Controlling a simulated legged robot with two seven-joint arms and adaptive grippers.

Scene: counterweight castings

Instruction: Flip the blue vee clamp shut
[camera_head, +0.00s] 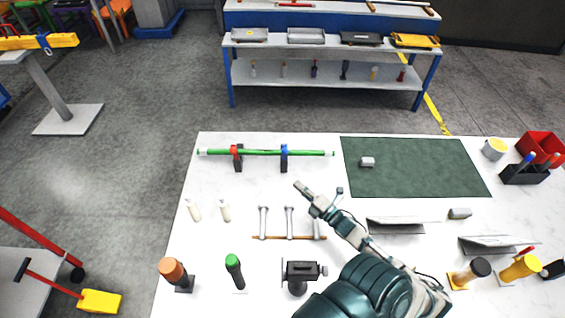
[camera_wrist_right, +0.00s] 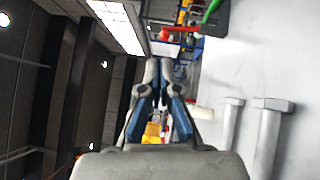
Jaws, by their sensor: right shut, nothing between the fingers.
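A green rod (camera_head: 258,153) with pale ends lies level across two dark stands at the back left of the white table. The blue vee clamp (camera_head: 284,149) is at the rod's right stand, and a red clamp (camera_head: 236,150) is at the left stand. The blue clamp is too small to tell whether its flap lies over the rod. My right gripper (camera_head: 299,187) is shut and empty, in front of the blue clamp and apart from it. In the wrist view its fingertips (camera_wrist_right: 159,72) are together. My left gripper is out of view.
A dark green mat (camera_head: 415,180) with a small grey block (camera_head: 367,162) lies right of the clamps. Two pale pegs (camera_head: 224,211) and a rack of grey bolts (camera_head: 289,223) stand nearer. A blue shelf bench (camera_head: 330,75) stands beyond the table.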

